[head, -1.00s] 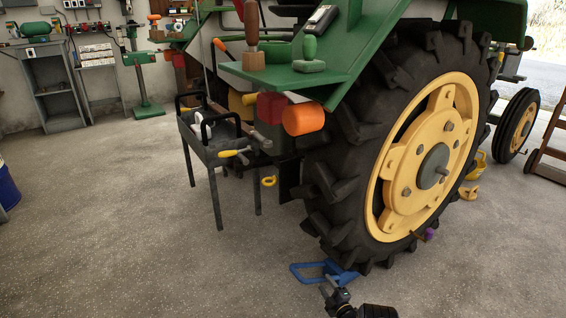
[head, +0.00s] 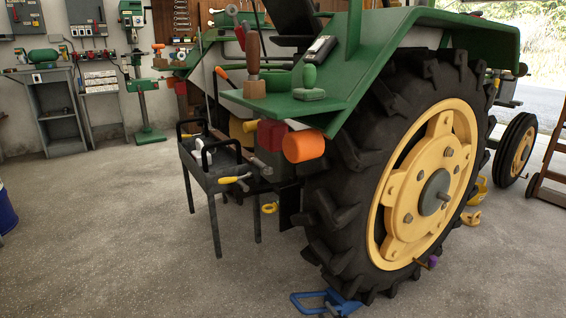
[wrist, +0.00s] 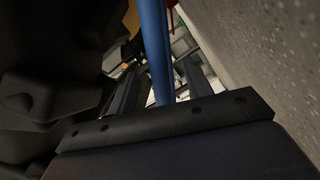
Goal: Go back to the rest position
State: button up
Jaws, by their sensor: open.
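My gripper (wrist: 160,82) shows only in the wrist view, low beside the tractor's tyre. Its two dark fingers are apart. A blue bar (wrist: 154,40) runs up through the picture between them; I cannot tell whether they touch it. In the head view a blue metal frame (head: 312,296) lies on the floor against the foot of the big rear tyre (head: 345,215). The bar looks like part of this frame. My arm is out of the head view.
The green tractor fender (head: 380,60) overhangs on the right, with hand tools on it. A dark tool stand (head: 212,178) is beside the tractor. Dark tyre lugs (wrist: 40,75) crowd the left of the wrist view. Open concrete floor (head: 110,240) spreads to the left.

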aim_at(319, 313)
jog(key=p+v, duration=0.3)
jog(key=v, duration=0.6)
jog(key=b+x, duration=0.5)
jog(key=x, duration=0.6)
jog(key=shift+w+a, duration=0.1)
jog(key=shift+a, duration=0.05)
jog(key=shift+s+a+r, duration=0.2)
jog(key=shift+s+a, duration=0.2)
jog(key=shift+a, duration=0.05)
jog(key=shift+s+a+r, duration=0.15)
jog(key=shift+s+a, duration=0.25)
jog(key=shift+a, duration=0.1)
jog(key=shift+s+a, duration=0.5)
jog(key=shift+a, duration=0.2)
